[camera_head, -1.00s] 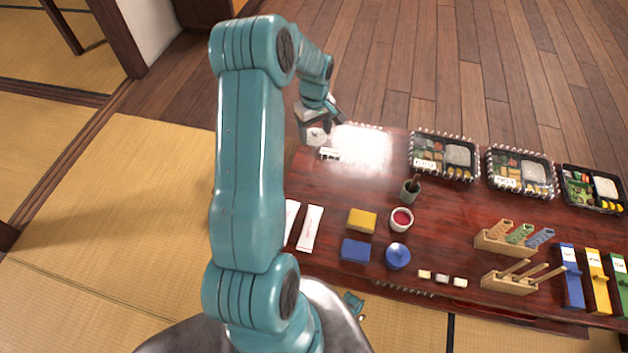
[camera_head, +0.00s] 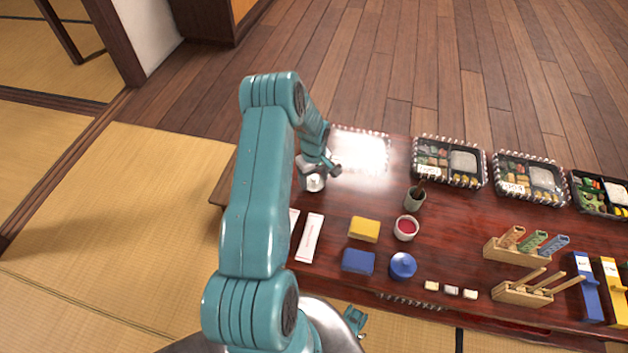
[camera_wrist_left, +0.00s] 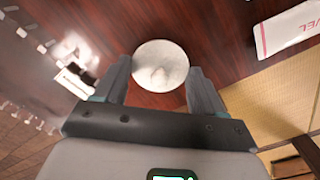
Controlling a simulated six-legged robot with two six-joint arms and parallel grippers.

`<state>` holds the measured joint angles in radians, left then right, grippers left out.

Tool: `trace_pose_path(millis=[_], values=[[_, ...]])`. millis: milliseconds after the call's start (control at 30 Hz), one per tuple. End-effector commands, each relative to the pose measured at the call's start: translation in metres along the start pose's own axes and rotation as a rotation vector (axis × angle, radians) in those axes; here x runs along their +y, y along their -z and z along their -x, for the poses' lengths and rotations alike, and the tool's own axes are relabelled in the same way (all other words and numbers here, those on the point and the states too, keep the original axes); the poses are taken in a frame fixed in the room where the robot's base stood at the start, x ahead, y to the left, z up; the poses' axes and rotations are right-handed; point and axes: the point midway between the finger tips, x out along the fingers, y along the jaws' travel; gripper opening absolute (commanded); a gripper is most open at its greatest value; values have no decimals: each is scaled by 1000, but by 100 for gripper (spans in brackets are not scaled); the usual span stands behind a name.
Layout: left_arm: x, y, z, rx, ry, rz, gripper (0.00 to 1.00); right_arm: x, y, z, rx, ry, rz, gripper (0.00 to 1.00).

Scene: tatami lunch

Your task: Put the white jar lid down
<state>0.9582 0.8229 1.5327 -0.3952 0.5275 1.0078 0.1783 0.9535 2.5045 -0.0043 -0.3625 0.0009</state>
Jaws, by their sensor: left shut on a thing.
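The white jar lid (camera_head: 315,183) is a small round pale disc at the far left part of the dark red table (camera_head: 350,193). My left gripper (camera_head: 319,171) is shut on it. In the left wrist view the lid (camera_wrist_left: 160,64) sits between the two fingers (camera_wrist_left: 158,84), with wood table behind it. It is close above the table or touching it; I cannot tell which. A white jar with red contents (camera_head: 406,228) stands open mid-table.
A white packet (camera_head: 309,238) lies near the table's left edge. A yellow block (camera_head: 364,229), a blue block (camera_head: 358,261) and a blue lidded pot (camera_head: 403,265) are near the front. A grey cup (camera_head: 414,198) stands behind the open jar. Lunch boxes (camera_head: 449,163) line the back.

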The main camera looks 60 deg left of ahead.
Motion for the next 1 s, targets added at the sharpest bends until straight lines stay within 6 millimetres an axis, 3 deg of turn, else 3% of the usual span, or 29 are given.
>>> trace_pose_path(millis=[33, 367, 400, 467, 500, 800, 1000], values=[[0, 0, -8, 0, 1, 0, 41, 2, 1, -3, 2, 0, -2, 100], [0, 0, -11, 1, 0, 0, 41, 3, 1, -5, 3, 0, -3, 100], [0, 0, -11, 1, 0, 0, 73, 3, 2, -5, 4, 0, -4, 100], [0, 0, -10, 1, 0, 0, 92, 2, 2, -4, 4, 0, -4, 100], [0, 0, -10, 1, 0, 0, 95, 2, 2, -4, 4, 0, -4, 100], [0, 0, -6, 1, 0, 0, 95, 1, 1, -1, 3, 0, -3, 100], [1, 1, 28, 3, -2, 0, 95, -5, -2, 10, -4, 0, 4, 100]])
